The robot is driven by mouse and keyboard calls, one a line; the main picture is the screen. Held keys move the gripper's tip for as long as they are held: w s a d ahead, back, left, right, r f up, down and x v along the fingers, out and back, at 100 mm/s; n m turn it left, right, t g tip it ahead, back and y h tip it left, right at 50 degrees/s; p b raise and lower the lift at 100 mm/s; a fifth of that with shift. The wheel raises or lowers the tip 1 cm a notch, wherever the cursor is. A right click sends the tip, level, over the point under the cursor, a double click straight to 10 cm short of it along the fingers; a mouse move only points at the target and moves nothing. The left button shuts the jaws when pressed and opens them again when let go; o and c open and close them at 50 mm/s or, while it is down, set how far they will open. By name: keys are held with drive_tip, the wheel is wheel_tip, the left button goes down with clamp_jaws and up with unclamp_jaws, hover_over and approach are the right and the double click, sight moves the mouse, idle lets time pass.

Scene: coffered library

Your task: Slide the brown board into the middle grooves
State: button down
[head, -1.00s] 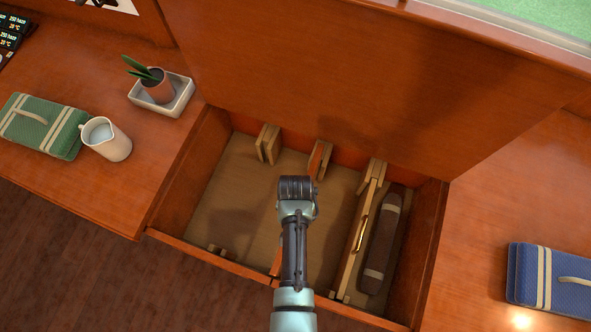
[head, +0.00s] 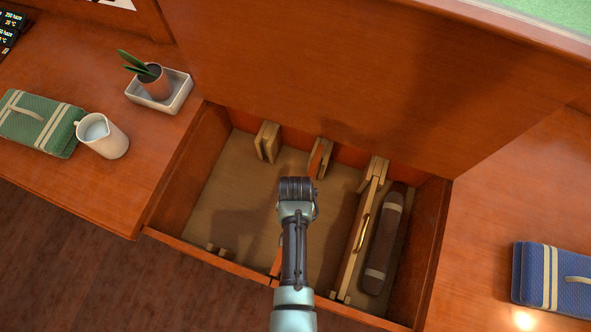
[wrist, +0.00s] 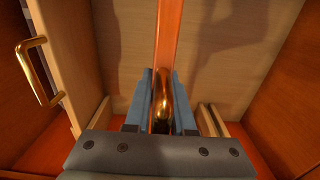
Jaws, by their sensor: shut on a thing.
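The brown board (wrist: 170,38) is an orange-brown panel standing on edge, with a brass handle (wrist: 164,95). My gripper (wrist: 161,112) is shut on that handle in the wrist view. In the head view my arm hides most of the board; its far end (head: 318,160) shows at the middle groove posts (head: 326,163) on the back wall of the drawer. Its near end (head: 276,263) shows by the front wall, where the front middle grooves are hidden. I cannot tell how deep the board sits in the grooves.
A light wooden divider (head: 355,245) with a brass handle stands to the right, and a dark case (head: 385,240) lies beyond it. Empty left grooves (head: 267,142) are at the back of the drawer (head: 172,180). A white pitcher (head: 103,137) and potted plant (head: 153,84) stand left.

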drive_tip(key=shift+f+b, duration=3.55)
drive_tip(key=shift+f, duration=0.95)
drive_tip(key=c, duration=0.7)
unclamp_jaws()
wheel_tip(320, 180, up, 13)
drive_tip(key=p, duration=0.6)
